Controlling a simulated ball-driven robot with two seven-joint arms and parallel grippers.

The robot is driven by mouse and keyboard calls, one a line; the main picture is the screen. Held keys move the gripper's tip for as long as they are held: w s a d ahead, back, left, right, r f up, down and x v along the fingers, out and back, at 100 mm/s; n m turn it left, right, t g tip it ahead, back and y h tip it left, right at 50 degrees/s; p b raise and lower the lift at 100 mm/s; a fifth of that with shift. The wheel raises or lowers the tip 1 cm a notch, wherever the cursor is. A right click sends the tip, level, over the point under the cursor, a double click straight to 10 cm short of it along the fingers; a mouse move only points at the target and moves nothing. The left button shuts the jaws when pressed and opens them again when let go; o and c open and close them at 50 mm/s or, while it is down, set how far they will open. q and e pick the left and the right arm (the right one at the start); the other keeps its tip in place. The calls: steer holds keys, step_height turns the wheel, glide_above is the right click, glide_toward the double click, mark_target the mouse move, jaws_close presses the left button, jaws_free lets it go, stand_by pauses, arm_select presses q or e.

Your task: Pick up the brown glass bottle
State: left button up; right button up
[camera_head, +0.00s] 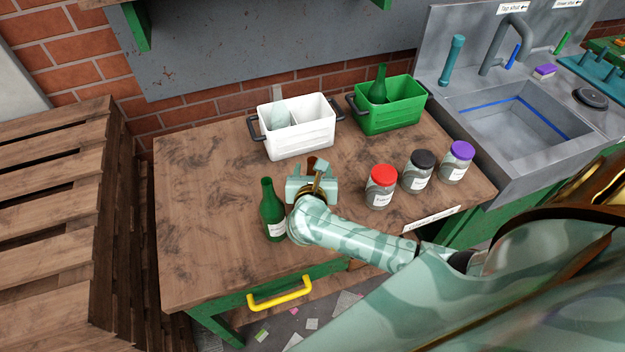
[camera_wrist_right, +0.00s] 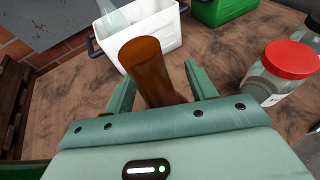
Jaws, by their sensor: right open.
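The brown glass bottle (camera_wrist_right: 148,66) rises between the two fingers of my right gripper (camera_wrist_right: 160,80) in the right wrist view. The fingers stand apart on either side of it, and I cannot tell whether either touches it. Its lower part is hidden by the gripper body. In the head view my right gripper (camera_head: 318,177) is over the middle of the wooden bench, and only a small brown piece of the bottle (camera_head: 312,162) shows past it. My left gripper is not in view.
A green bottle (camera_head: 271,212) stands just left of my right gripper. A white divided crate (camera_head: 302,139) and a green crate (camera_head: 393,118), each holding a bottle, are behind. Jars with red (camera_head: 381,188), black (camera_head: 417,172) and purple (camera_head: 456,163) lids stand right. The bench's left side (camera_head: 200,220) is clear.

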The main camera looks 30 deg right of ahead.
jaws_close()
